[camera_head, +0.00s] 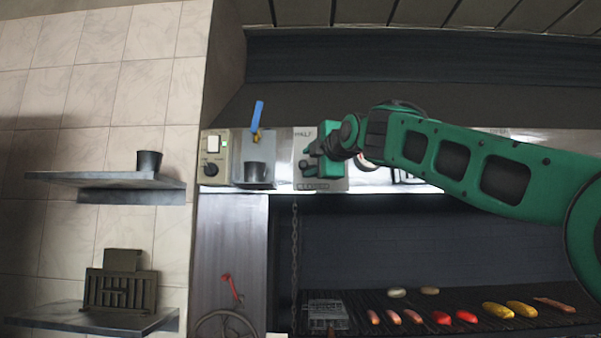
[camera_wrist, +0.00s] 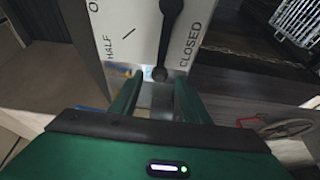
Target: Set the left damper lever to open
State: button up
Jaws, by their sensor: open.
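The left damper plate (camera_head: 303,133) is a pale panel on the hood front, mostly hidden behind my gripper (camera_head: 309,165) in the head view. In the wrist view the plate (camera_wrist: 140,18) shows the marks HALF and CLOSED and part of an O. The black damper lever (camera_wrist: 165,40) points down in that view, beside the word CLOSED, with its round knob at the near end. My gripper (camera_wrist: 157,88) is open, with one green finger on each side of the knob end. I cannot tell whether either finger touches it.
A blue-handled tap (camera_head: 257,115) stands over a niche with a cup, left of the plate. A switch box with a dial (camera_head: 212,158) is further left. A chain (camera_head: 295,250) hangs below. Food lies on the grill (camera_head: 450,300) at lower right.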

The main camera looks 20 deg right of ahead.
aim_at(305, 164)
jog(key=shift+w+a, duration=0.2)
jog(key=shift+w, duration=2.5)
